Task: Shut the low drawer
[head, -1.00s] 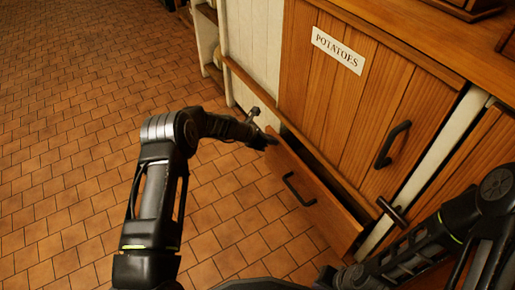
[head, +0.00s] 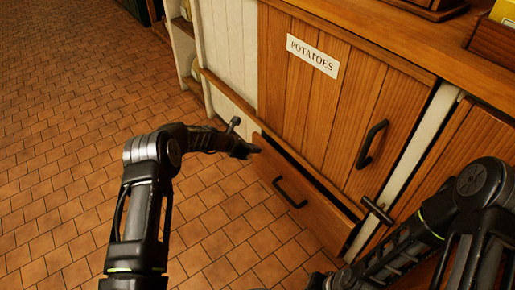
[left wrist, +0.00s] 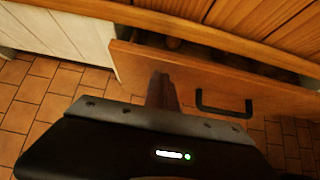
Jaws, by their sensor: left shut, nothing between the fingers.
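The low drawer (head: 312,205) is a wooden drawer under the potatoes cupboard, and it stands partly open with a dark gap behind its front. Its black handle (head: 289,192) is on the front face. In the left wrist view the drawer front (left wrist: 190,78) crosses the picture, with its handle (left wrist: 224,106) right of my fingers. My left gripper (head: 250,151) is shut and empty at the drawer's far left end; its fingers (left wrist: 162,90) appear close in front of the drawer face. I cannot tell whether they touch it.
The cupboard door (head: 330,100) above, labelled POTATOES, is closed and has a black handle (head: 371,144). The tiled floor (head: 70,130) is clear on the left.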

